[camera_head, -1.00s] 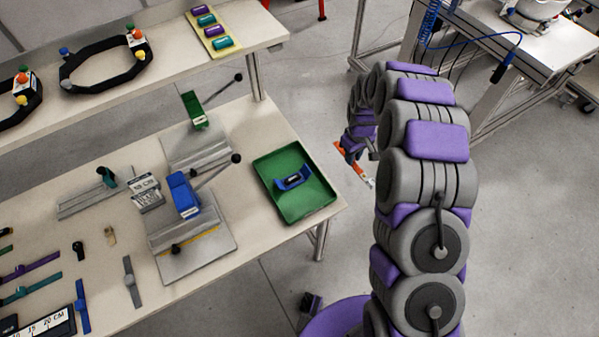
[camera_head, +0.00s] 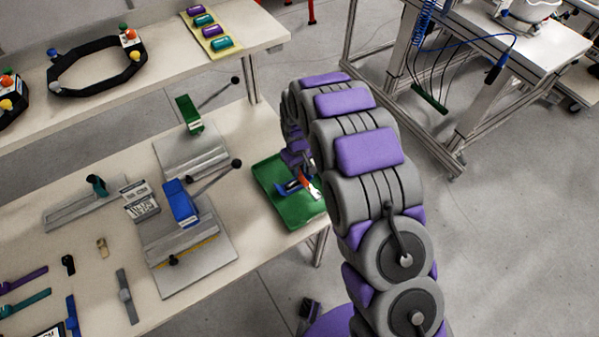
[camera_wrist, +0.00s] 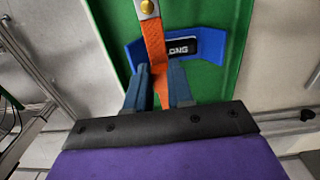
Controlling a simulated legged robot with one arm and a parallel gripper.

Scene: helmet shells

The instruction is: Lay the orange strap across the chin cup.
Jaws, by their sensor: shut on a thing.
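The blue chin cup (camera_head: 287,187) lies in the green tray (camera_head: 292,213). In the wrist view, the cup (camera_wrist: 208,48) is a curved blue piece with a dark label ending in "ONG". My gripper (camera_wrist: 159,84) is shut on the orange strap (camera_wrist: 154,48), which stands between its two blue fingers and reaches up across the cup's left half. A brass stud (camera_wrist: 147,8) sits at the strap's far end. I cannot tell whether the strap touches the cup. In the head view, the strap (camera_head: 304,181) shows as a small orange patch; my arm hides part of the tray.
Left of the tray stands a fixture with a blue block (camera_head: 181,203) and a lever, with a green-block fixture (camera_head: 188,114) behind it. Several straps lie at the table's left. A shelf behind holds a black ring frame (camera_head: 97,67). Floor is open at right.

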